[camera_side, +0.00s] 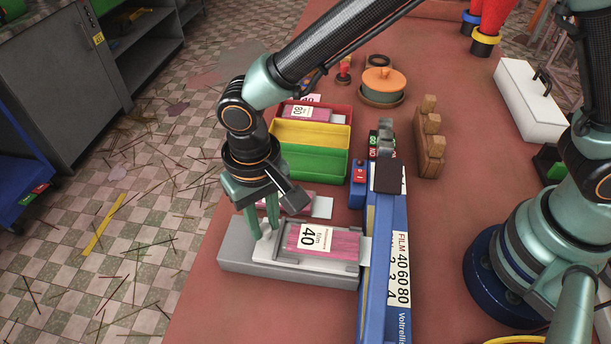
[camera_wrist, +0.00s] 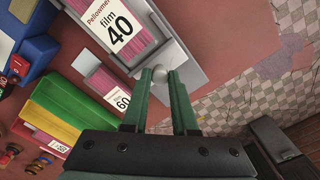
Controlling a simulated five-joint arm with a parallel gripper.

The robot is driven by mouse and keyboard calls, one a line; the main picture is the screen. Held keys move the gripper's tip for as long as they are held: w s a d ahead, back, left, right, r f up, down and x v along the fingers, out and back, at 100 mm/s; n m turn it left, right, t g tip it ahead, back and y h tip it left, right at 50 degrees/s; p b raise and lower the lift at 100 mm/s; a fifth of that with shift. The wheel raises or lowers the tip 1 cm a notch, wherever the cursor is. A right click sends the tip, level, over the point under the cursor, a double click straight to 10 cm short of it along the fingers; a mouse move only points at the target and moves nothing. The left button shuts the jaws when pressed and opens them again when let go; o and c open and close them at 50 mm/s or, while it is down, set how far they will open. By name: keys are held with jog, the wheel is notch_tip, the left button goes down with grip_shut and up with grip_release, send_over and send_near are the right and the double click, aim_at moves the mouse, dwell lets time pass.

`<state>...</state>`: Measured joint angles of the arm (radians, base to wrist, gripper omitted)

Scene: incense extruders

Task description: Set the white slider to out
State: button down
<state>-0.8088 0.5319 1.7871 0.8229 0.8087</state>
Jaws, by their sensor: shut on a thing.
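The white slider (camera_side: 262,250) is a pale plate set on a long grey base (camera_side: 285,270) at the table's front edge. A pink pack labelled "film 40" (camera_side: 322,238) lies on it; the pack also shows in the wrist view (camera_wrist: 125,28). My gripper (camera_side: 263,232) reaches down to the slider's left end. In the wrist view, my gripper's green fingertips (camera_wrist: 162,76) are closed about a small round pale knob (camera_wrist: 187,66) at the slider's end. The fingers partly hide the knob in the side view. The slider's right end meets the blue machine.
A blue machine (camera_side: 388,255) with a FILM 40 60 80 label stands right of the base. Behind are red, yellow and green bins (camera_side: 310,162), a "60" pack (camera_wrist: 105,82), a wooden block (camera_side: 430,145) and an orange-lidded pot (camera_side: 383,82).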

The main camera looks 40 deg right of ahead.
dwell(0.8)
jog(key=shift+w+a+r, duration=0.1)
jog(key=shift+w+a, duration=1.95)
jog(key=shift+w, duration=0.05)
jog(key=c, duration=1)
grip_release()
jog(key=shift+s, duration=0.1)
notch_tip(320, 180, up, 12)
jog(key=shift+r, duration=0.1)
